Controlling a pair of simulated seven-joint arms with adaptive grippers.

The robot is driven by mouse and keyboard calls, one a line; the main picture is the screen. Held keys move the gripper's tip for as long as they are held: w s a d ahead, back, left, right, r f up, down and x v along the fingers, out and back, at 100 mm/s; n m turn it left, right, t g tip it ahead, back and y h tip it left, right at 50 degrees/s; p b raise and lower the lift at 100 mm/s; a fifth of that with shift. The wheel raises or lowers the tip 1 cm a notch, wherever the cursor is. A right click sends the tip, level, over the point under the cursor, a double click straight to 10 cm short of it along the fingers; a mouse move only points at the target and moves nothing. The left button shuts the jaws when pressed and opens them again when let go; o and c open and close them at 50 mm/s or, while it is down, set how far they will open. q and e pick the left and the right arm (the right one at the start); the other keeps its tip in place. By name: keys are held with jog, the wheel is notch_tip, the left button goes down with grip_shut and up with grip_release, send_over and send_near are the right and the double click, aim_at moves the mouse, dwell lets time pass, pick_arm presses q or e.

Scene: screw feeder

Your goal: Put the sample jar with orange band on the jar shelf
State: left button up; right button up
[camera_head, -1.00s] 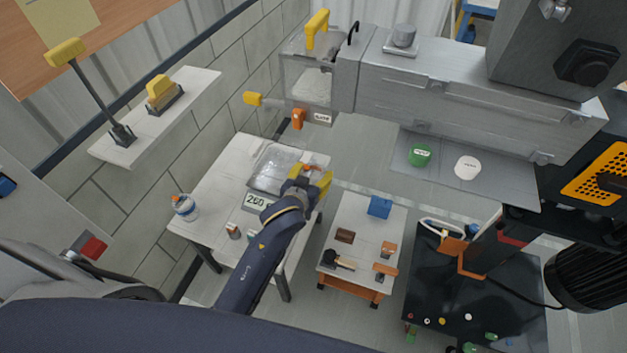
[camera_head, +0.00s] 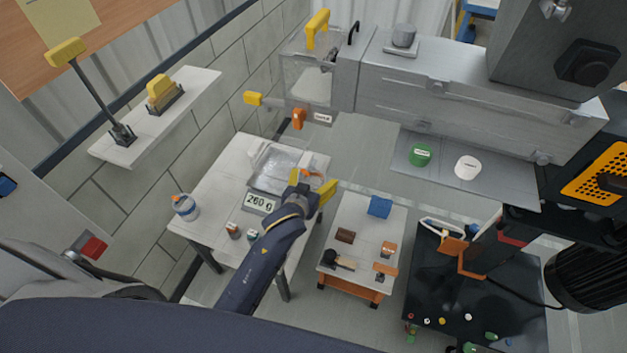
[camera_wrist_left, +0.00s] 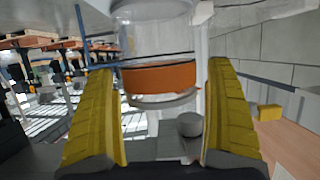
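The sample jar with orange band (camera_head: 312,173) is at the right side of the clear pan on the scale table in the head view. In the left wrist view the clear jar with its orange band (camera_wrist_left: 160,77) fills the space between the yellow fingers. My left gripper (camera_head: 312,184) is at the jar, with fingers apart on either side. Narrow gaps seem to show beside the band, so contact is not clear. The jar's base is hidden in the head view. I cannot identify the jar shelf with certainty. My right gripper is not in view.
The clear pan (camera_head: 270,172) stands behind the scale display (camera_head: 260,203), which reads 260 g. A white bottle (camera_head: 185,207) and small jars (camera_head: 233,231) stand on the white table (camera_head: 205,190). The feeder (camera_head: 450,85) is above right; a low trolley (camera_head: 355,220) is at right.

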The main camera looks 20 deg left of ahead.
pick_arm(q)
jog(key=shift+r, duration=0.15)
jog(key=v, duration=1.2)
